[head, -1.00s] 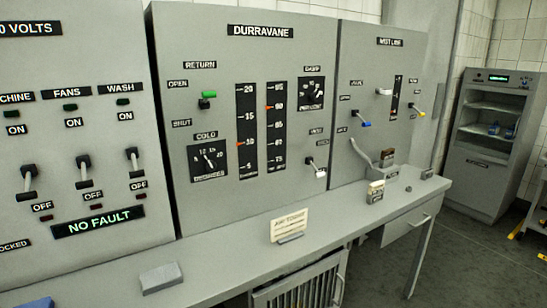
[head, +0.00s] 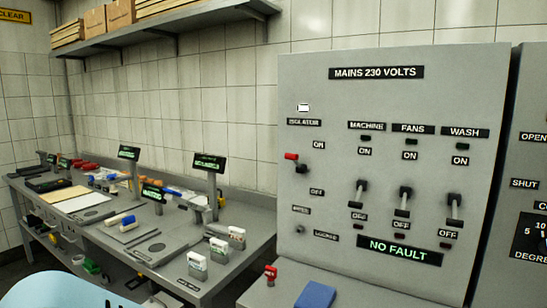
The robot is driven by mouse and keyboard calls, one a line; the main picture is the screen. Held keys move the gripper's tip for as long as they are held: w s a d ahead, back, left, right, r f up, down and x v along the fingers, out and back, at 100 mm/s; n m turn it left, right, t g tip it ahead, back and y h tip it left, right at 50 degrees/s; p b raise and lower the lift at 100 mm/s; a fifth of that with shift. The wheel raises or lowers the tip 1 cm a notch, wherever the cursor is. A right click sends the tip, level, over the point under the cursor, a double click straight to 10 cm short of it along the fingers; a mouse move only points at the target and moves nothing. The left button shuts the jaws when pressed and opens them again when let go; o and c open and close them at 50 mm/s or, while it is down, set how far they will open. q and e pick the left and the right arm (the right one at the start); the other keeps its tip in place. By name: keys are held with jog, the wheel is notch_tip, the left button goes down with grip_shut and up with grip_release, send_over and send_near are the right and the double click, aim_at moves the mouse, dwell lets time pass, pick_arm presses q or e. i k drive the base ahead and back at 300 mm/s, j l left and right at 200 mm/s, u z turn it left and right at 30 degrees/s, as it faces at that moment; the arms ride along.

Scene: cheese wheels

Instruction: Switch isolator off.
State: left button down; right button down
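The isolator (head: 298,164) is at the left of the grey panel (head: 400,110) headed MAINS 230 VOLTS. It has a red-tipped lever on a dark pivot. The red tip points up and to the left, nearer the ON label above than the OFF label (head: 317,192) below. A white lamp (head: 303,107) above the ISOLATOR label looks lit. The MACHINE, FANS and WASH switches (head: 404,200) stand to its right. A display (head: 399,251) reads NO FAULT. Neither of my grippers is in view.
A long bench (head: 200,275) with scales and several small items runs along the left wall. A shelf (head: 180,27) with boxes hangs above. A light-blue surface shows at bottom left.

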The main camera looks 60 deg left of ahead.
aim_at(295, 161)
jog(key=u, duration=1.7)
